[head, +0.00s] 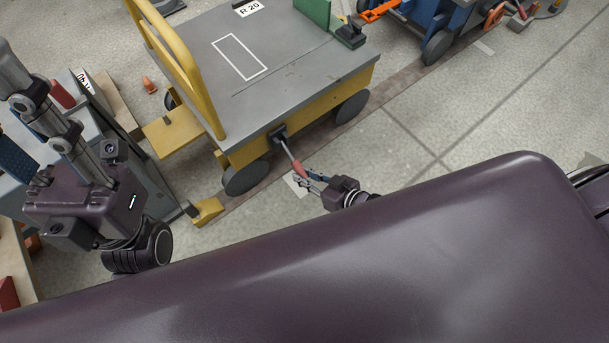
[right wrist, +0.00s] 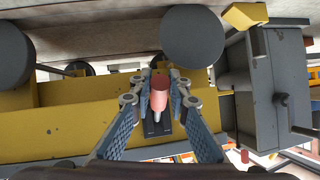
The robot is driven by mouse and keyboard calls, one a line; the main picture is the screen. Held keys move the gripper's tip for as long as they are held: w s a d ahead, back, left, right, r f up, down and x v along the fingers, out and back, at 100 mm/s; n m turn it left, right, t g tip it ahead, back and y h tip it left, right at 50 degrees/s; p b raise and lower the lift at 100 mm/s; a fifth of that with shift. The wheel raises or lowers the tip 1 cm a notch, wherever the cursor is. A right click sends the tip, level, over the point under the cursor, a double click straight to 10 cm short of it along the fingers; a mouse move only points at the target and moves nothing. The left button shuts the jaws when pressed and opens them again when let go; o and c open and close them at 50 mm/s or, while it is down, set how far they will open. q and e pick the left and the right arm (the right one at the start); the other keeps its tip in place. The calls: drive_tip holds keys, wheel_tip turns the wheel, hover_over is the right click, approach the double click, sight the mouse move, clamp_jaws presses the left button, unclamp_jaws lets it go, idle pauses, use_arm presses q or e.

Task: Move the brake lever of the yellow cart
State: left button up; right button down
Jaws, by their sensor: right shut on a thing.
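The yellow cart (head: 300,110) has a grey deck and a yellow push handle at its left end. Its brake lever (head: 289,152) sticks out from a dark bracket on the near side, a thin grey rod with a red grip (head: 300,170). My right gripper (head: 304,177) is shut on this red grip. In the right wrist view, the grip (right wrist: 158,94) sits between the two blue-padded fingers, with the rod and dark slotted bracket behind it. My left gripper (head: 10,108) is at the far left, its fingers spread, with nothing seen between them; its tips are partly cut off.
A blue cart (head: 440,20) stands beyond the yellow cart at the upper right. The floor at the right (head: 500,110) is clear.

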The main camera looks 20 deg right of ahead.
drive_tip(key=shift+w, duration=0.1)
drive_tip(key=c, duration=1.8)
unclamp_jaws()
drive_tip(key=shift+s+d+r, duration=0.2)
drive_tip(key=shift+s, duration=0.25)
drive_tip(key=v, duration=1.1)
